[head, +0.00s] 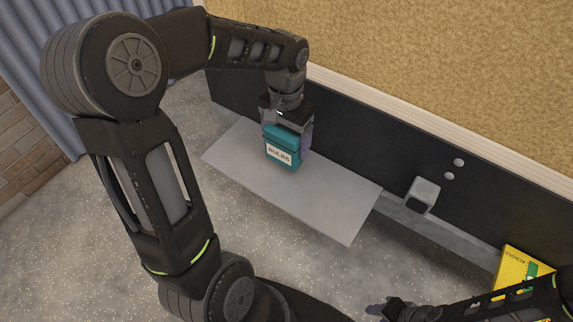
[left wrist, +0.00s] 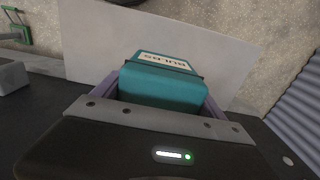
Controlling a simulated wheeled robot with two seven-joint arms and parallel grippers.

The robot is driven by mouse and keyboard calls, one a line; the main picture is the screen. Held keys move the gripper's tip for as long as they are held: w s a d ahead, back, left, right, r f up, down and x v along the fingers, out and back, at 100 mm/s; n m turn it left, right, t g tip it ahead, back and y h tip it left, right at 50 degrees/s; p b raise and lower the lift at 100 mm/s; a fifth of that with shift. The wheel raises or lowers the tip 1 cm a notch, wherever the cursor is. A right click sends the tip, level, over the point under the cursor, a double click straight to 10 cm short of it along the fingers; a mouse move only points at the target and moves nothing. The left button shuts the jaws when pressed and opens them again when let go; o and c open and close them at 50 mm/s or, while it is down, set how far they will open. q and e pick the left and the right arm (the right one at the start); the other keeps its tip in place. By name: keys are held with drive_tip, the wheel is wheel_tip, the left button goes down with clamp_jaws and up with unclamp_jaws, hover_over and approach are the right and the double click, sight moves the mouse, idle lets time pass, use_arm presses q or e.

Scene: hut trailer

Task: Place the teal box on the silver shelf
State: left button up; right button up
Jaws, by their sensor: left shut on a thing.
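The teal box (head: 281,149) has a white label reading "BULBS". My left gripper (head: 290,128) is shut on it from above, with its fingers on either side. The box also shows between the fingers in the left wrist view (left wrist: 160,80). The silver shelf (head: 330,205) is a flat grey plate against the dark wall panel. The box is upright over the far left part of the shelf; I cannot tell whether its bottom touches the surface. The shelf also shows beyond the box in the left wrist view (left wrist: 95,45). My right gripper (head: 392,308) is at the bottom edge, partly cut off.
A grey box-shaped fitting (head: 423,196) is on the dark wall to the right of the shelf. A yellow box (head: 515,268) stands at the far right, near my right arm. Most of the shelf to the right of the teal box is bare. Corrugated blue-grey metal (head: 40,60) is at the left.

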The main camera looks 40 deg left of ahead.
use_arm(q)
drive_tip(key=shift+f, duration=1.95)
drive_tip(key=shift+f+b, duration=0.45)
drive_tip(key=shift+f, duration=1.4)
drive_tip(key=shift+f, duration=0.2)
drive_tip(key=o, duration=1.4)
drive_tip(key=shift+o, duration=0.2)
drive_tip(key=shift+r, duration=0.1)
